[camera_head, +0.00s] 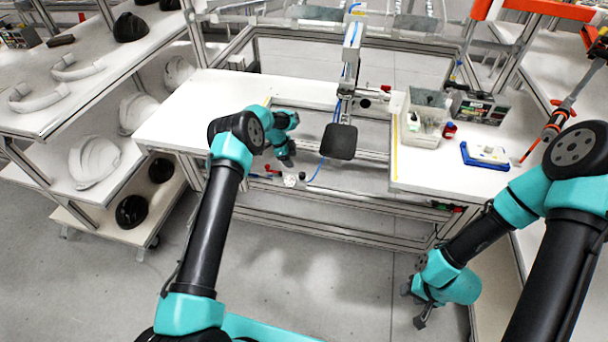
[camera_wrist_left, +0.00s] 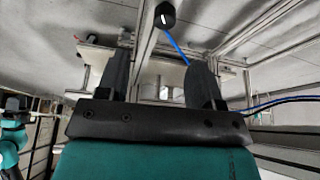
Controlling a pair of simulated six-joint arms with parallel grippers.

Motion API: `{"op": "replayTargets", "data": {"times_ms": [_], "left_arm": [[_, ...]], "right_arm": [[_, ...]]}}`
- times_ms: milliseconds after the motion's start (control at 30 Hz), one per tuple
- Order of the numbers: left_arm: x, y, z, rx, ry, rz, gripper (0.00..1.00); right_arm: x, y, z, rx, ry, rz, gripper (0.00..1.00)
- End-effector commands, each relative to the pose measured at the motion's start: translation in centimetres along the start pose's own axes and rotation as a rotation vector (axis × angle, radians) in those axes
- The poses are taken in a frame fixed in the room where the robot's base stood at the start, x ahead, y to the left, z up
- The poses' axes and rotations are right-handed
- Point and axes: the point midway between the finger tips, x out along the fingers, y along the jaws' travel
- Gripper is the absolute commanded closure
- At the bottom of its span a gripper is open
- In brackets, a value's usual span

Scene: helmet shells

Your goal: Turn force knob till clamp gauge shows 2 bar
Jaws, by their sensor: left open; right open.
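A black round knob with a white mark (camera_wrist_left: 165,15) shows at the top of the left wrist view, beyond my left fingertips and apart from them. I take it for the force knob. My left gripper (camera_wrist_left: 160,75) is open, with nothing between its fingers. In the head view my left gripper (camera_head: 287,160) points down at the front of the bench frame. A small white round part, probably the clamp gauge (camera_head: 290,180), sits just below it; its reading is too small to tell. My right gripper (camera_head: 413,308) is open and empty, low in front of the bench.
A clamp post with a black pad (camera_head: 339,141) stands in the bench's middle gap. A blue hose (camera_head: 319,170) runs near the gauge. A helmet shelf (camera_head: 95,195) stands left.

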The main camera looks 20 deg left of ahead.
Motion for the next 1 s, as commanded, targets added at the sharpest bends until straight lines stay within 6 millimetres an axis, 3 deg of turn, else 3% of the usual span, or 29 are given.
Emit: {"op": "replayTargets", "data": {"times_ms": [567,767,1000], "left_arm": [[-0.1,-0.7,-0.1,0.05,0.003,0.002,0.39],[2.0,-0.7,-0.1,0.049,0.003,0.002,0.39],[5.7,-0.7,-0.1,0.049,0.003,0.002,0.39]], "right_arm": [[0.0,0.0,0.0,0.0,0.0,0.0,0.57],[0.0,0.0,0.0,0.0,0.0,0.0,0.57],[0.0,0.0,0.0,0.0,0.0,0.0,0.57]]}}
